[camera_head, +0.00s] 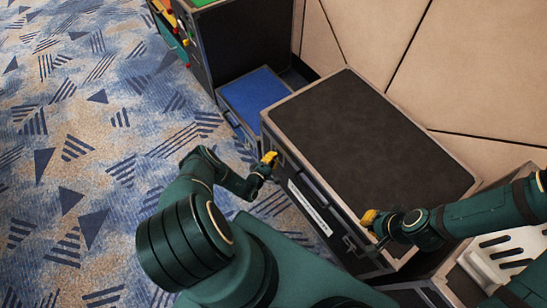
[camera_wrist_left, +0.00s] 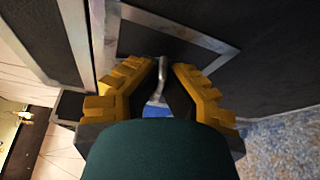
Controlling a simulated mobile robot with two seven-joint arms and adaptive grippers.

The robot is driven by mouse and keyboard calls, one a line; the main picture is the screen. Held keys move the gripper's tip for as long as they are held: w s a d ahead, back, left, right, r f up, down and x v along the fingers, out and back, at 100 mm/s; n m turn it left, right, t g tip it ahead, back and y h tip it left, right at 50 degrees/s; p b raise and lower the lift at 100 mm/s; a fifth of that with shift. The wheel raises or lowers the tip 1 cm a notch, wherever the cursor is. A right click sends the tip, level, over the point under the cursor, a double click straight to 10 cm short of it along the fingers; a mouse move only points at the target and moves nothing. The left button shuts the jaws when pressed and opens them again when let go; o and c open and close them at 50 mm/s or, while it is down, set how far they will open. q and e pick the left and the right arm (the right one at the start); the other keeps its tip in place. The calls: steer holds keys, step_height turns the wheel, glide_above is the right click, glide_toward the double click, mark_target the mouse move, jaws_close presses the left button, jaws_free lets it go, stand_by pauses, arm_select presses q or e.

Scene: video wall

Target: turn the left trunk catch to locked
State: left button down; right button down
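The trunk (camera_head: 375,135) is a large dark case with metal edges, its closed lid facing up. In the left wrist view, a slim metal lever, seemingly the left catch (camera_wrist_left: 160,78), stands between the yellow fingers of my left gripper (camera_wrist_left: 167,68). The fingers are apart, with no clear contact on the lever. In the head view my left gripper (camera_head: 270,158) is at the trunk's front face near its far left corner and hides that catch. My right gripper (camera_head: 369,217) is by the near front corner, close to another metal catch (camera_head: 350,243); its finger opening is unclear.
A white label (camera_head: 308,207) is on the trunk's front face. A blue-topped box (camera_head: 255,95) stands beyond the trunk's left end, beside a taller dark case (camera_head: 240,45). A white slotted item (camera_head: 505,252) lies at right. Patterned carpet (camera_head: 90,140) is open on the left.

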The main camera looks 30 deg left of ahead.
arm_select(q)
steer(key=shift+w+a+m+t, duration=0.15)
steer(key=shift+m+t, duration=0.35)
steer(key=shift+m, duration=0.5)
steer(key=shift+w+r+b, duration=0.1)
steer(key=shift+r+b, duration=0.05)
steer(key=shift+b, duration=0.15)
steer(key=c, duration=1.1)
jaws_free()
steer(key=shift+s+f, duration=0.2)
steer(key=shift+s, duration=0.3)
steer(key=s, duration=1.1)
